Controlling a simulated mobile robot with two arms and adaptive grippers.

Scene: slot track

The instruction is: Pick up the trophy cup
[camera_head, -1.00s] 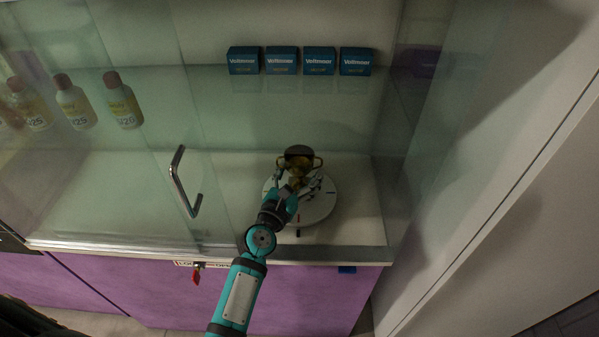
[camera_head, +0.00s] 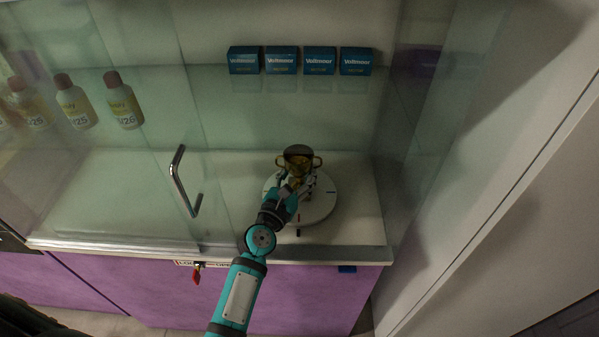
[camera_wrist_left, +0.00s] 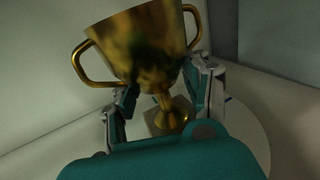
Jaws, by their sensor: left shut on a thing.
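The gold trophy cup (camera_head: 299,158) with two handles stands upright on a round white turntable (camera_head: 318,209) inside the glass cabinet. It fills the upper middle of the left wrist view (camera_wrist_left: 147,45), where its stem and base also show. My left gripper (camera_head: 298,186) reaches in from the front and is shut on the cup's lower part. In the left wrist view its fingers (camera_wrist_left: 160,97) sit on both sides of the cup, below the bowl. My right gripper is not in view.
A sliding glass door with a metal handle (camera_head: 183,182) covers the left side. Blue boxes (camera_head: 281,60) stand on the shelf above, and several bottles (camera_head: 75,101) are at the left. A red key tag (camera_head: 196,277) hangs at the front edge.

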